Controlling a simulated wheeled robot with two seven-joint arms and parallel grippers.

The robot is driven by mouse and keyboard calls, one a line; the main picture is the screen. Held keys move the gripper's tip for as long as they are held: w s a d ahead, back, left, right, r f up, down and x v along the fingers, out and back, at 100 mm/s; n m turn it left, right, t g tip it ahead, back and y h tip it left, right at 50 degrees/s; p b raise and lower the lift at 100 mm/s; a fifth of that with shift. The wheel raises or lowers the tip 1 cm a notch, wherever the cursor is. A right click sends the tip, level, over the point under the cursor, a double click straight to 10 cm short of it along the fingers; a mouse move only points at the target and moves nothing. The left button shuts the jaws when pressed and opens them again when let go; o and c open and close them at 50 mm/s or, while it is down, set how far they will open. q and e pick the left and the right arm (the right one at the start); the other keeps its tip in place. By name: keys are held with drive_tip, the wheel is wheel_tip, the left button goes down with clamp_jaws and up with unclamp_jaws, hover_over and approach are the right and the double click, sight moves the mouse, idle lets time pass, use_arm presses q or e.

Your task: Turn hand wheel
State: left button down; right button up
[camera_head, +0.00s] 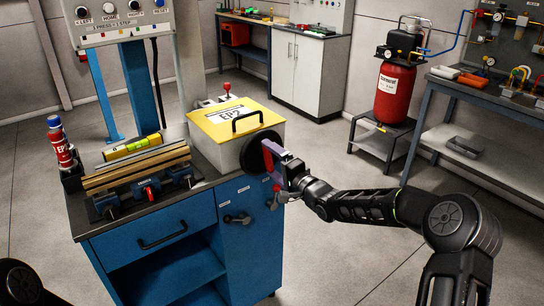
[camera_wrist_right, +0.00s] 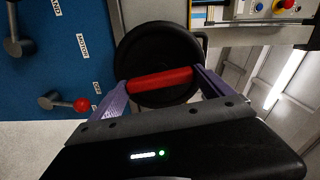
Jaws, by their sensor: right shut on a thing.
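The black hand wheel (camera_head: 253,152) is mounted on the side of the cream box with the yellow lid. In the right wrist view the hand wheel (camera_wrist_right: 150,42) is a dark disc with a red handle (camera_wrist_right: 160,79) standing out from it. My right gripper (camera_head: 276,164) has reached the wheel from the right. Its purple fingers (camera_wrist_right: 160,88) lie at either end of the red handle and are shut on it. The fingers hide part of the wheel in the head view. My left gripper is out of view; only a dark piece of my arm shows at the lower left.
The yellow-lidded box (camera_head: 235,118) stands on a blue cabinet (camera_head: 160,255) with a vise (camera_head: 145,185), a spirit level (camera_head: 130,146) and a spray can (camera_head: 60,145). Below the wheel are small levers (camera_head: 236,218). A red tank (camera_head: 393,92) stands behind right. Floor between is clear.

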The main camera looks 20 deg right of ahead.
drive_tip(key=m+p, duration=0.1)
drive_tip(key=m, duration=0.6)
drive_tip(key=shift+d+f, duration=0.1)
drive_tip(key=m, duration=0.3)
drive_tip(key=shift+f, duration=0.1)
drive_tip(key=shift+m+b, duration=1)
drive_tip(key=shift+m, duration=0.8)
drive_tip(key=o, duration=1.8)
